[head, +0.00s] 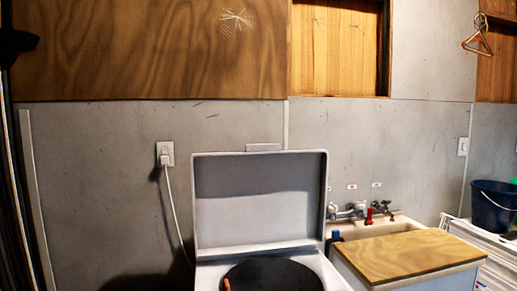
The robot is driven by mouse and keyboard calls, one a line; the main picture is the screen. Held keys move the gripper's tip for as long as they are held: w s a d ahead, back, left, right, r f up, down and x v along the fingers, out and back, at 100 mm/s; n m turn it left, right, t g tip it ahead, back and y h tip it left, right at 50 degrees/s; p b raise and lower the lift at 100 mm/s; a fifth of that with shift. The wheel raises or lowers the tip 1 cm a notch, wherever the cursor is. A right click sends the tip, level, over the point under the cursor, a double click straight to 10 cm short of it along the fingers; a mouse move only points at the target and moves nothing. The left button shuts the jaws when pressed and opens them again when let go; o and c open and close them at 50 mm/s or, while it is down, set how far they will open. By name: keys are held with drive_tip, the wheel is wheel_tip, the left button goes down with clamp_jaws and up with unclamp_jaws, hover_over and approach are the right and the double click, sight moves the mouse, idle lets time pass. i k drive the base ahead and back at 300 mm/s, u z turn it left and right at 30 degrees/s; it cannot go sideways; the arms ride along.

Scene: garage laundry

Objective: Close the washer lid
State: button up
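The washer lid (259,205) is raised and stands upright at the back of the washer, with its pale grey inner face toward me. The washer top (212,271) shows at the bottom centre of the head view. Its round opening (272,275) is dark and uncovered. A small orange thing (227,285) shows at the opening's left edge; I cannot tell what it is. The lower part of the washer is cut off by the frame. I cannot make out my gripper in this view.
A sink with taps (358,210) and a wood-topped cabinet (407,256) stand close to the washer's right. A dark bucket (492,206) is at the far right. A cord runs from the wall outlet (165,154) down behind the washer.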

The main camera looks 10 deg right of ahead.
sight(264, 196)
drive_tip(key=u, duration=0.45)
drive_tip(key=k, duration=0.2)
drive_tip(key=z, duration=0.95)
drive_tip(key=i, duration=1.1)
drive_tip(key=u, duration=0.45)
